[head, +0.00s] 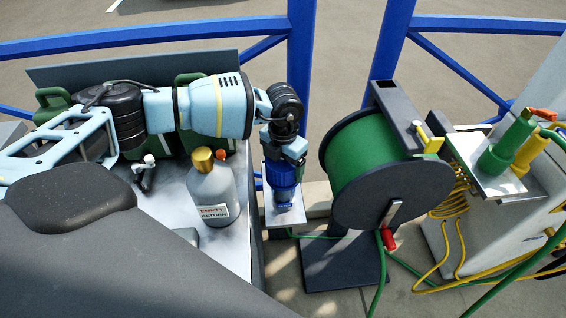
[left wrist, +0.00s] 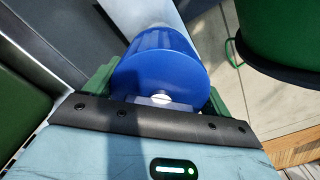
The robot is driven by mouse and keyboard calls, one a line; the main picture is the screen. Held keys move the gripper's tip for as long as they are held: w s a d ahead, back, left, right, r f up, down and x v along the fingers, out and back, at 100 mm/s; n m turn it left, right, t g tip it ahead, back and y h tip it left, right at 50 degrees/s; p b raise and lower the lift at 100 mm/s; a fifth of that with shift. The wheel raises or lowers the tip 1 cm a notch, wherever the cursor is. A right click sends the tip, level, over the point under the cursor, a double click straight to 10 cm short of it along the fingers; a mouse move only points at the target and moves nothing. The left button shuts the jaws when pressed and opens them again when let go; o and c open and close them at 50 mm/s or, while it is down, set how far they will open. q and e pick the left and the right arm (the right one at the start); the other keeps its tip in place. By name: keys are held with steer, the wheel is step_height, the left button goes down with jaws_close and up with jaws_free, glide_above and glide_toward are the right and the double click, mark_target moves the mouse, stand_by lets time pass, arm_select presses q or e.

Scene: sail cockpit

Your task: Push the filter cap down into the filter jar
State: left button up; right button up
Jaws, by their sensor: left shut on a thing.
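My left gripper (head: 285,150) points down over a small metal shelf at the centre of the head view. It is shut on the blue filter cap (head: 284,174). In the left wrist view the cap (left wrist: 160,75) is a ribbed blue disc, with the green fingers at its two sides. Below the cap in the head view is a blue part (head: 287,199) that looks like the filter jar, standing on the shelf. The gripper hides the cap's top in the head view, and I cannot tell how deep the cap sits. My right gripper is not in view.
A grey bottle with a gold cap (head: 211,187), labelled "EMPTY RETURN", stands on the metal bench (head: 165,205) left of the shelf. A hose reel with green hose (head: 358,155) is close on the right. Blue rails (head: 150,32) run behind.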

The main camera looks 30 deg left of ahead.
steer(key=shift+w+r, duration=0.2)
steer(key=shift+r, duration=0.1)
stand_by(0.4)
arm_select(q)
steer(key=shift+f, duration=0.55)
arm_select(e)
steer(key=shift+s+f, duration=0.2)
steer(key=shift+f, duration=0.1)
arm_select(q)
steer(key=o, duration=0.8)
steer(key=shift+r+p, duration=1.65)
steer(key=shift+r, duration=1.15)
steer(key=shift+r+p, duration=0.9)
steer(key=shift+r, duration=0.8)
steer(key=shift+r+p, duration=0.45)
steer(key=shift+r, duration=0.55)
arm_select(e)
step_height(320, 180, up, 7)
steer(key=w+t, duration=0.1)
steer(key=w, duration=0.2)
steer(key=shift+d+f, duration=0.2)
